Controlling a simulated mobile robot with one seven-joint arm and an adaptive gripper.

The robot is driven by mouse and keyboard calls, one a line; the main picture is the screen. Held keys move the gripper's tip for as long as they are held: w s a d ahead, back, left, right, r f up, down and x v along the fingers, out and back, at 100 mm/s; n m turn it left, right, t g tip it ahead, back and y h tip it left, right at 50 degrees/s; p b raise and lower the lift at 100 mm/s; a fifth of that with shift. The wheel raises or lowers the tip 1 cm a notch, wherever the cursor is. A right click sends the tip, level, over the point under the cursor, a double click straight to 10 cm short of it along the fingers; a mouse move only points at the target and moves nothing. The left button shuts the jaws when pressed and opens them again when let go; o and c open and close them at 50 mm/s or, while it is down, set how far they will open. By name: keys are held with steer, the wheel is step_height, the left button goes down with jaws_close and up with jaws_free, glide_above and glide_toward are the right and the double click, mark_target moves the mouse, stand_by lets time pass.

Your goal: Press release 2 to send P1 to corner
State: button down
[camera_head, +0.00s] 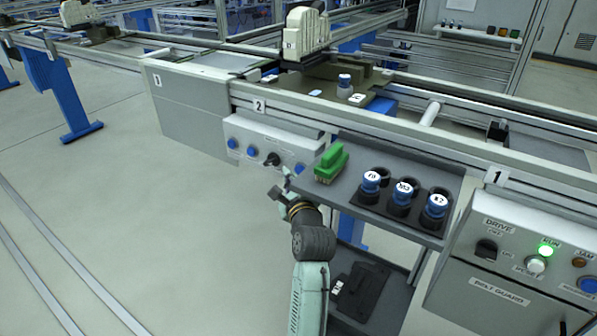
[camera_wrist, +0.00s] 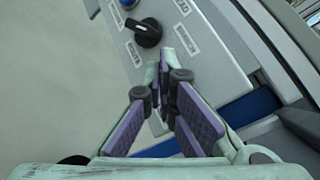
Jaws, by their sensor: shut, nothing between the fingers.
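The grey control box (camera_head: 240,128) under the conveyor plate marked 2 carries blue buttons (camera_head: 252,150) and a black rotary knob (camera_head: 271,159); another blue button (camera_head: 299,168) is at its right end. Its labels are too small to read. My gripper (camera_head: 283,186) is just in front of the box's right part. In the wrist view my shut, empty gripper (camera_wrist: 160,68) points at the panel below the black knob (camera_wrist: 147,32); a blue button (camera_wrist: 129,4) shows at the top edge.
A grey shelf (camera_head: 345,205) beside my gripper holds a green brush (camera_head: 330,163) and blue-capped jars (camera_head: 403,191) in a black rack. A belt guard box (camera_head: 505,265) with a lit green lamp stands at right. Open floor (camera_head: 150,215) lies left.

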steer(key=shift+w+d, duration=0.1)
stand_by(0.3)
steer(key=shift+w+d+p, duration=0.15)
steer(key=shift+w+p, duration=0.1)
steer(key=shift+p, duration=0.05)
steer(key=shift+w+d, duration=0.3)
steer(key=shift+w, duration=0.1)
stand_by(0.6)
steer(key=shift+s, duration=0.1)
stand_by(0.4)
steer(key=shift+s+a+p, duration=0.5)
steer(key=shift+s+p, duration=0.15)
